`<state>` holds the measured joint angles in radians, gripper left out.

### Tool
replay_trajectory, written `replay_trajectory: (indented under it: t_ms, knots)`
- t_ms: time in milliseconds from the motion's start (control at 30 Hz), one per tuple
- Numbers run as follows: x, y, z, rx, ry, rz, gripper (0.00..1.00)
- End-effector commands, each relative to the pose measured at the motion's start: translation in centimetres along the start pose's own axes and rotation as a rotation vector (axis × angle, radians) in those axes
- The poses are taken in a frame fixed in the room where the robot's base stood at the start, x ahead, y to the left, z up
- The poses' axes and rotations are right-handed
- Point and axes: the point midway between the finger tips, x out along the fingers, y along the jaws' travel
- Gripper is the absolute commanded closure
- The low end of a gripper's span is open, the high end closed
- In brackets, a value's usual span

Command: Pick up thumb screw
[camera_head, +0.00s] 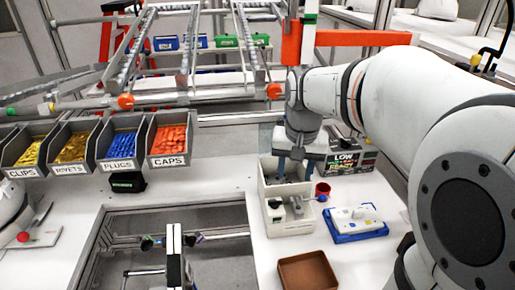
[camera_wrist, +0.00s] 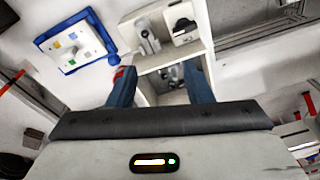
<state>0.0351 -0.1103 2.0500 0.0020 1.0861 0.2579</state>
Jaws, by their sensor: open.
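A white divided bin (camera_head: 290,228) stands on the white worktop below my gripper. It also shows in the wrist view (camera_wrist: 151,62). Small grey metal parts (camera_wrist: 170,75) lie in its rear compartment; they are too small and partly hidden for me to tell which is the thumb screw. My gripper (camera_head: 294,168) points down over that compartment. Its two blue fingers are apart in the wrist view (camera_wrist: 160,88), with nothing visible held between them.
A blue tray (camera_head: 358,236) with a white part lies farther right, and a brown tray (camera_head: 308,272) in front. A labelled box (camera_head: 350,160) stands behind. Bins of clips, rivets, plugs and caps (camera_head: 170,140) line the left.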

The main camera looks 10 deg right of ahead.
Motion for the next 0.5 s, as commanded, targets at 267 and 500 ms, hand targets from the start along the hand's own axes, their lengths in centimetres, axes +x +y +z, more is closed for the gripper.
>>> replay_trajectory:
  t_ms: [267,500]
  knots:
    - [3.9,-2.1,-6.8,0.149,-0.092,0.034,0.54]
    - [5.5,-2.4,-8.0,0.183,-0.112,0.043,0.54]
